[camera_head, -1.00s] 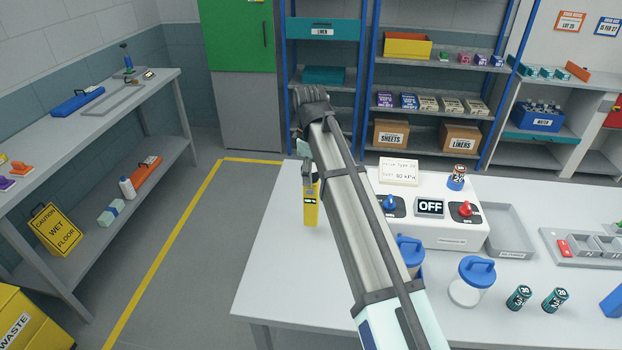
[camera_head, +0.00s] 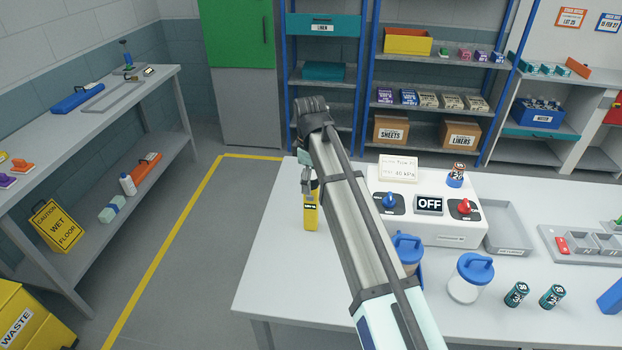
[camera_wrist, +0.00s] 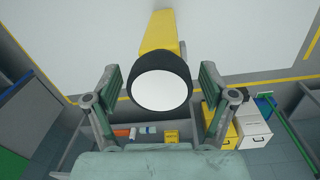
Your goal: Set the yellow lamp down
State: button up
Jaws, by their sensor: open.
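The yellow lamp (camera_head: 311,215) is upright at the left part of the white table (camera_head: 265,265), below the end of my arm. In the wrist view the lamp (camera_wrist: 160,82) shows its round white lens, black rim and yellow body. My gripper (camera_head: 308,183) is at the lamp's upper end. In the wrist view my gripper (camera_wrist: 160,88) is open, with one finger on each side of the lamp's head and a gap visible on both sides. My arm hides part of the table just right of the lamp.
A white control box (camera_head: 455,232) with blue and red knobs and an OFF display stands right of the lamp. Blue-lidded jars (camera_head: 466,290), batteries (camera_head: 516,294) and a grey tray (camera_head: 510,228) are farther right. The table left of and in front of the lamp is clear.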

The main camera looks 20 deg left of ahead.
jog(key=shift+r, duration=0.1)
notch_tip(320, 180, up, 11)
jog(key=b, duration=0.3)
jog(key=shift+s, duration=0.15)
jog(key=shift+r, duration=0.55)
